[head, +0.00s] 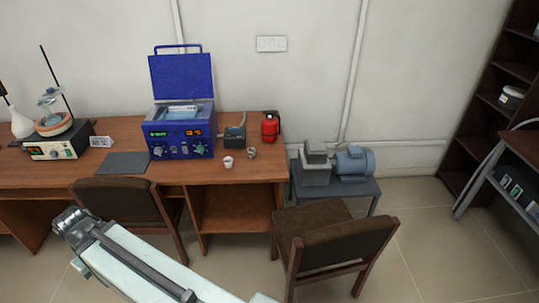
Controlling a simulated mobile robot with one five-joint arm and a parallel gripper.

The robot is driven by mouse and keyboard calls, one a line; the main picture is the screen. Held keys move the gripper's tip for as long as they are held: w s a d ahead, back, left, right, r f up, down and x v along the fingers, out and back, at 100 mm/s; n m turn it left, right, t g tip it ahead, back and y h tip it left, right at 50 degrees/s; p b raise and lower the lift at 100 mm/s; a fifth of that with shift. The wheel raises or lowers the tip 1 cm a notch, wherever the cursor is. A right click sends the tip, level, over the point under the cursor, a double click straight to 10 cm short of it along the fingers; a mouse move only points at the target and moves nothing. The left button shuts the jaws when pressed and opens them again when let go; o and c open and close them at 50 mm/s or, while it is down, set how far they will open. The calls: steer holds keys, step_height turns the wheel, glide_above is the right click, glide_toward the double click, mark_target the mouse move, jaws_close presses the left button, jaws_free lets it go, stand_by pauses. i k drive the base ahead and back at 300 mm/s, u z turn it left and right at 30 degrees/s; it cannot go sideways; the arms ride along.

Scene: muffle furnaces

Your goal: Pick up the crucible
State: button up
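A small white cup-shaped crucible (228,162) stands upright on the brown wooden desk (265,165), in front of the blue device. A small grey metallic item (251,152) sits just right of it; I cannot tell what it is. My pale arm reaches in from the bottom of the head view, and its end with my gripper (70,220) is at the lower left, in front of the left chair and well apart from the crucible. The fingers are too small and unclear to tell whether they are open or shut.
A blue device (182,125) with a raised lid stands behind the crucible. A dark box (235,136) and red canister (270,126) are to its right. Brown chairs (116,199) (335,242) stand before the desk. A motor (355,162) sits on a low table at right.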

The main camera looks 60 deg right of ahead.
mark_target(251, 150)
steer(key=z, duration=0.3)
steer(key=i, duration=1.5)
steer(key=u, duration=0.05)
